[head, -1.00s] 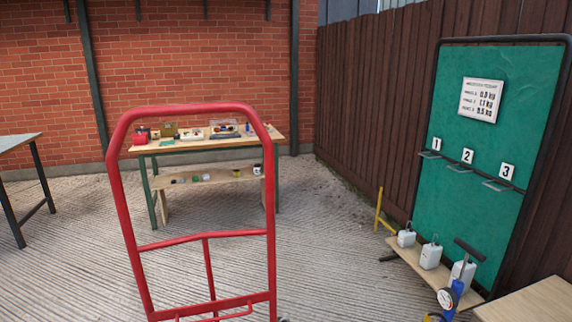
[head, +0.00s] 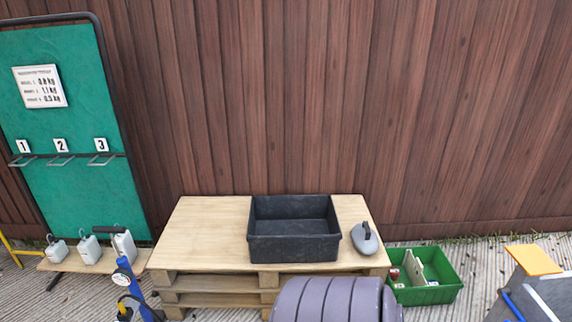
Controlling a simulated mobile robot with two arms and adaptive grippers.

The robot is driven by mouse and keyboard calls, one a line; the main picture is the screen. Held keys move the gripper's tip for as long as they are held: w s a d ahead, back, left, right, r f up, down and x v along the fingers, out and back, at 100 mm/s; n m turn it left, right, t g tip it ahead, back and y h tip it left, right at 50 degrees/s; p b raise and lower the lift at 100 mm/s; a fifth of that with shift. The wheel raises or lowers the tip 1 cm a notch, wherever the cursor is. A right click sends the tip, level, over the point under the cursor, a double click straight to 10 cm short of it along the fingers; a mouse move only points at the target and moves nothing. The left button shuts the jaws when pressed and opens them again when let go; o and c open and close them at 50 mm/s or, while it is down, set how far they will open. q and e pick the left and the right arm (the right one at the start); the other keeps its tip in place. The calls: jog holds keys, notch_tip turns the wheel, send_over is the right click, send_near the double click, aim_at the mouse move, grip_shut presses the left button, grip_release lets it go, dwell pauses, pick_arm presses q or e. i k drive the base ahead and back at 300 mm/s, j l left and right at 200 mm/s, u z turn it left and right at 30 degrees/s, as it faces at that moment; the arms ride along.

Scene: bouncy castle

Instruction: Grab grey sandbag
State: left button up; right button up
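A rounded grey object (head: 366,243) with a dark handle on top, which looks like the grey sandbag, sits on the right end of the pallet table (head: 200,230). It stands just right of a black open tub (head: 292,247), apart from it. Neither of my grippers is in view.
A purple-grey ribbed object (head: 330,301) fills the bottom centre, in front of the table. A green crate (head: 432,294) with items stands to the right. A blue pump (head: 132,284), white jugs (head: 90,249) and a green board (head: 80,195) are at left. A wooden fence (head: 330,100) closes the back.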

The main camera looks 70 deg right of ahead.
aim_at(365, 238)
jog(key=z, duration=3)
